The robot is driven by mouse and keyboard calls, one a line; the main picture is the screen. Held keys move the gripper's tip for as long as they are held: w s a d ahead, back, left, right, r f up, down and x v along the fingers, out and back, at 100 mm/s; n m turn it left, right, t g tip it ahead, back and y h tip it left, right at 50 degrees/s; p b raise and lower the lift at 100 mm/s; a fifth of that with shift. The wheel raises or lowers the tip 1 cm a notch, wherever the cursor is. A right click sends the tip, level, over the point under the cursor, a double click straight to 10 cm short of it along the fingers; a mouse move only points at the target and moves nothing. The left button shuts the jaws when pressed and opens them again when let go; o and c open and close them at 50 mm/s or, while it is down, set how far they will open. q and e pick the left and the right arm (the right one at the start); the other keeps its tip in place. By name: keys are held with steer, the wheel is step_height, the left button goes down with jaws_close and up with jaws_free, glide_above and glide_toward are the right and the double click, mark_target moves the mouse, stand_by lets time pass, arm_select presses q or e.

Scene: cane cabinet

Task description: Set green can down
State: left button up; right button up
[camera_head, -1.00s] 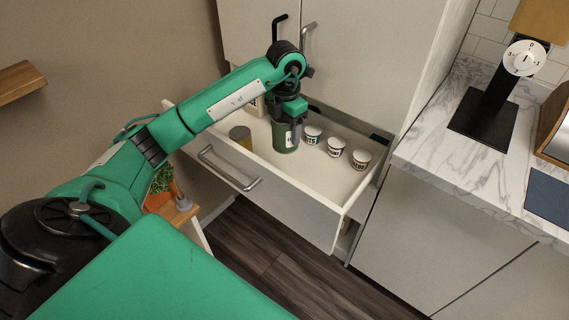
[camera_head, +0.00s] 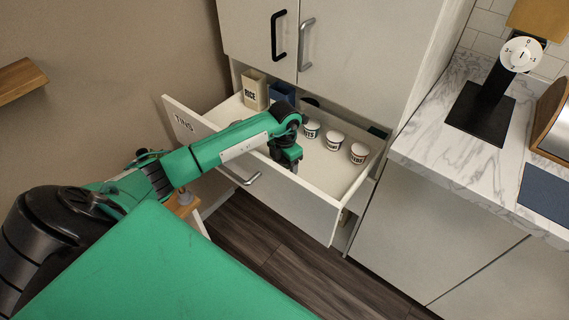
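The green can does not show now; the arm and gripper cover part of the drawer where it could stand. My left gripper (camera_head: 287,155) is over the front part of the open white drawer (camera_head: 325,205), to the left of the white cups. I cannot see its fingertips clearly, nor whether it is open or holds anything. My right gripper is not in view.
Several small white labelled cups (camera_head: 333,140) stand in a row in the drawer. A cream RICE box (camera_head: 254,89) and a blue box (camera_head: 281,92) stand at its back left. A marble counter (camera_head: 455,165) with a black stand scale (camera_head: 487,105) is at right.

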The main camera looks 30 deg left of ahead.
arm_select(q)
steer(key=shift+f, duration=0.1)
steer(key=shift+f, duration=0.1)
steer(key=o, duration=1.3)
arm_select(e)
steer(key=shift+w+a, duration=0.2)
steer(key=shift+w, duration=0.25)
